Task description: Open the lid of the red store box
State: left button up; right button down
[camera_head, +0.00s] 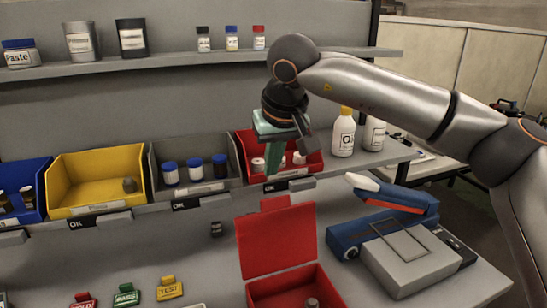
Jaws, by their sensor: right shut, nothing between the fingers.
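The red store box (256,292) stands on the table at the bottom middle, cut off by the picture's lower edge. Its red lid (277,241) stands raised at the back of the box, so the box is open. A small grey item (312,302) shows inside it. My right gripper (272,168) points down in front of the red bin (244,150) on the shelf, above and apart from the raised lid. Its teal fingers are shut and hold nothing. My left gripper is not in view.
A yellow bin (98,206), a grey bin (196,187) and a blue bin (40,182) line the shelf. A blue and grey device (400,250) stands right of the box. Small coloured signs (168,288) stand left of it. A white bottle (343,135) stands right of the red bin.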

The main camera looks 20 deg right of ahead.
jog(key=x, duration=0.6)
jog(key=s, duration=0.2)
jog(key=s+r, duration=0.1)
jog(key=s, duration=0.1)
jog(key=shift+r, duration=0.15)
